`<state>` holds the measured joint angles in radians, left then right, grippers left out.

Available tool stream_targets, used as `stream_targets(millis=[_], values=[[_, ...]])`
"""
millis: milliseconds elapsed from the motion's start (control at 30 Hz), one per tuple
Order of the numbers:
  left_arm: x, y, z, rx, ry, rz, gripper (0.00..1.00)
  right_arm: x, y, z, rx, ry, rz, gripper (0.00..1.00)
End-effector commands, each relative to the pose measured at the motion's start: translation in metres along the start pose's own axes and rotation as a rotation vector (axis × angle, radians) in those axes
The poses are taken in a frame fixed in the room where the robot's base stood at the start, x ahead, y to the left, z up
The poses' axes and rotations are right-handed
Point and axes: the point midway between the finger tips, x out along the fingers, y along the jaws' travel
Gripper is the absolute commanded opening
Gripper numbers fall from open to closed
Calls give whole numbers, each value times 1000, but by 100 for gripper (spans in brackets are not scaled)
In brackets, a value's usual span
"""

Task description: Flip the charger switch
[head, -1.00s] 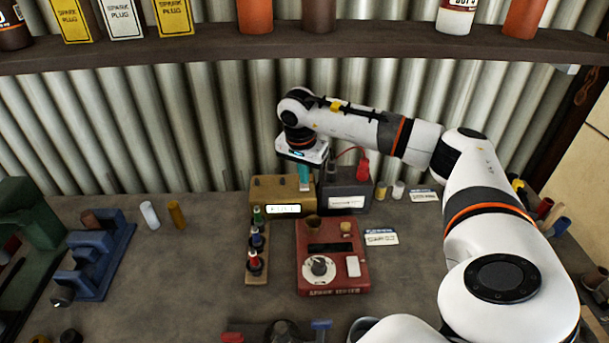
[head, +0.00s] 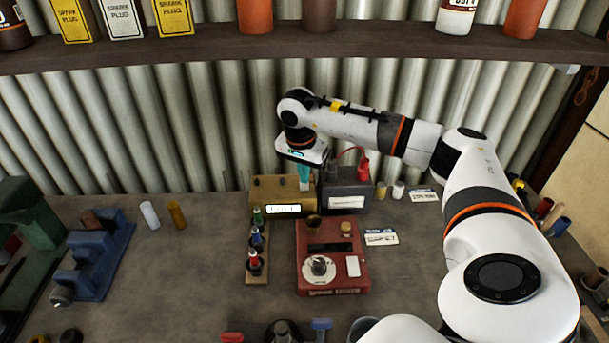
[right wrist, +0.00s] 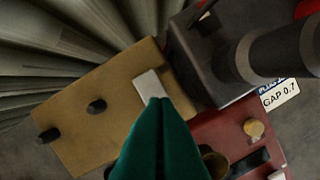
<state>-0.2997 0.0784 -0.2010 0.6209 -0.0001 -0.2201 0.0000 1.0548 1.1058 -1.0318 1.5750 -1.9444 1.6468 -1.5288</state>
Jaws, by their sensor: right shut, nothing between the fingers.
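The charger is a tan box (head: 265,190) at the back of the bench against the corrugated wall, with a small bright label or display on its front. In the right wrist view the charger's tan top (right wrist: 85,115) carries two dark knobs and a pale switch-like plate (right wrist: 147,84). My right gripper (head: 305,186) points down at the charger's right end. Its teal fingertips (right wrist: 160,101) are shut and empty, right at the near edge of the plate and partly covering it. I cannot tell whether they touch it. My left gripper is not in view.
A dark battery-like box (head: 345,198) with a red terminal stands close to the charger's right. A red tester (head: 332,275) and a wooden rack of small bottles (head: 257,270) stand in front. A blue vise-like tool (head: 100,250) is at left.

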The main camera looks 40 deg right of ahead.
Motion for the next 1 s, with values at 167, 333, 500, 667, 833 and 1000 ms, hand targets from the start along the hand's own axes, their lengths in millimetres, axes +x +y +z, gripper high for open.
stream_targets(millis=[167, 333, 500, 667, 833, 1000], values=[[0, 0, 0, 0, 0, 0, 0, 0, 0, 0, 0, 0, 0, 0], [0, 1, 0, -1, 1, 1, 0, 0, 0, 0, 0, 0, 0, 0], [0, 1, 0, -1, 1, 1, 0, 0, 0, 0, 0, 0, 0, 0], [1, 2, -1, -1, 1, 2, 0, 1, 0, 0, 0, 0, 0, 0], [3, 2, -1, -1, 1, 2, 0, 4, 0, 0, 0, 0, 0, 0], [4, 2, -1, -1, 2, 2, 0, 6, 0, -1, 0, 0, 0, 0]])
